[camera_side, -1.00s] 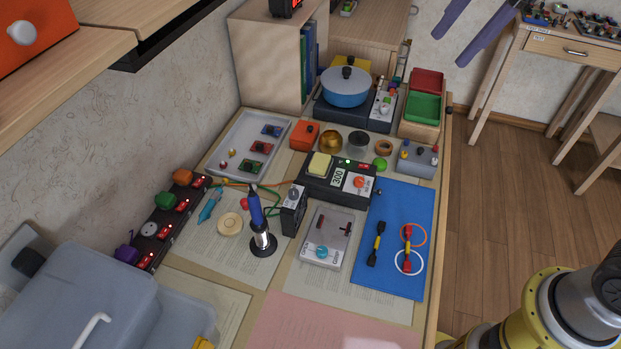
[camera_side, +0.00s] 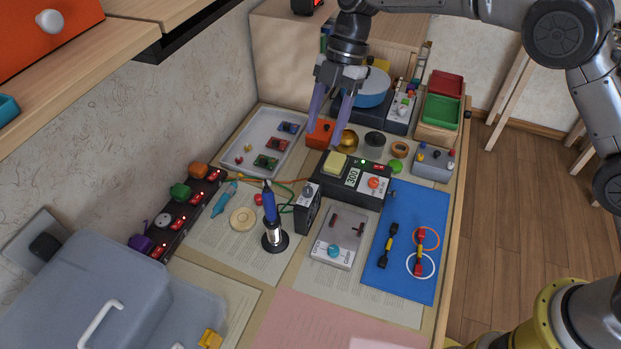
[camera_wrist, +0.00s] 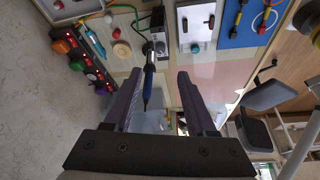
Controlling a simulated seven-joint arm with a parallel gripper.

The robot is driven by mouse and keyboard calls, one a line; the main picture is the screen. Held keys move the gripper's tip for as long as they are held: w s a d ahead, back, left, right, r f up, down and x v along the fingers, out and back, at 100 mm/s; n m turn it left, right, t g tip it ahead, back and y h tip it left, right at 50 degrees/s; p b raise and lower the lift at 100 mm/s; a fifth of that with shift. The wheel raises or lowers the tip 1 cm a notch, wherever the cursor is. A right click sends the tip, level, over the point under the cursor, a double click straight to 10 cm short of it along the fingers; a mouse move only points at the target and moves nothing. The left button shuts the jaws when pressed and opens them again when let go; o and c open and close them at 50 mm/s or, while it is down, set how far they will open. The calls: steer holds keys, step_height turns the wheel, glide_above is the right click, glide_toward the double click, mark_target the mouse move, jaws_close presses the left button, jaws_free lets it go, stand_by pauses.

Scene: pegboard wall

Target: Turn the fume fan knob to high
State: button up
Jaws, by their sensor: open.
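The fume fan looks to be the small black upright box (camera_side: 307,209) in the middle of the bench, right of the blue soldering iron (camera_side: 270,205). A small grey knob (camera_side: 308,190) shows on its top; its setting is too small to read. My gripper (camera_side: 326,135) is open and empty, fingers pointing down, above the back of the bench beyond the fan. In the wrist view the gripper (camera_wrist: 159,74) has its two purple fingers apart. The blue iron (camera_wrist: 148,80) appears between them, and a black box, likely the fan (camera_wrist: 157,18), shows at the top edge.
A black soldering station (camera_side: 345,180) stands just behind and right of the fan. A grey control box (camera_side: 338,240) lies in front. A power strip (camera_side: 180,215) runs along the left wall. A blue mat (camera_side: 405,240) with tools is at right.

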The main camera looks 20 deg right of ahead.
mark_target(308, 189)
steer(key=x, duration=1.2)
steer(key=shift+s+f, duration=0.15)
steer(key=shift+f, duration=0.05)
jaws_close()
